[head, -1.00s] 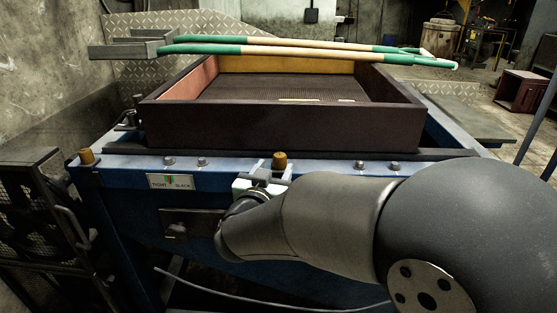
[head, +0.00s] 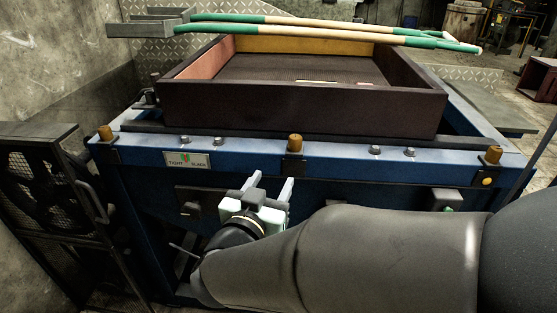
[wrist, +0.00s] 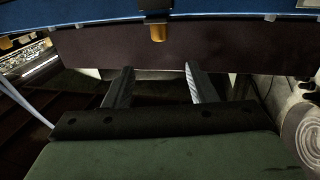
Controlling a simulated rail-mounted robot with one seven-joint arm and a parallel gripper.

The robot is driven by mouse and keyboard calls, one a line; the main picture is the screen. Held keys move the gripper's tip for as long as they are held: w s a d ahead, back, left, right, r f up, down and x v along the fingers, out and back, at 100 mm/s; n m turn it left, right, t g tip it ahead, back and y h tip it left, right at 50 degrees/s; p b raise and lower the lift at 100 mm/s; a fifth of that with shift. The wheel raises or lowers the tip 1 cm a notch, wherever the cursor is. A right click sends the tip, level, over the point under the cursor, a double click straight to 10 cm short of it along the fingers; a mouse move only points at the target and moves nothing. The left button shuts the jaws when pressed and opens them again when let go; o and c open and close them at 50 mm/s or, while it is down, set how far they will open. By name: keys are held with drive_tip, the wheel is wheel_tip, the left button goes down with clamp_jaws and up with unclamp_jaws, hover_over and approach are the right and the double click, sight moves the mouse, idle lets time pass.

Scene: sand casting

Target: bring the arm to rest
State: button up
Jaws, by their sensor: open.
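My gripper (head: 271,186) is in front of the blue frame of the sifting bench, below its front rail. Its two fingers point up and toward the frame, stand apart, and hold nothing. In the wrist view my gripper (wrist: 158,84) shows both fingers spread with an empty gap between them. My arm reaches in from the lower right of the head view.
A dark open box (head: 300,108) with a mesh floor sits on the blue frame (head: 345,152). Green-and-tan handles (head: 310,26) lie across its back. A "TIGHT/SLACK" label (head: 187,160) and several brown knobs line the front rail. A black mesh cabinet (head: 40,190) stands at left.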

drive_tip(key=w+r+n+g+y+p, duration=0.3)
drive_tip(key=w+g+y+p, duration=0.1)
drive_tip(key=y+p, duration=0.3)
drive_tip(key=s+d+f+g+h+p, duration=0.1)
drive_tip(key=s+d+g+h+p, duration=0.1)
drive_tip(key=s+d+g+p, duration=0.6)
drive_tip(key=s+d+g, duration=0.5)
drive_tip(key=s+d, duration=0.6)
drive_tip(key=d, duration=0.1)
drive_tip(key=shift+s+f+h+p, duration=0.35)
drive_tip(key=shift+h, duration=0.05)
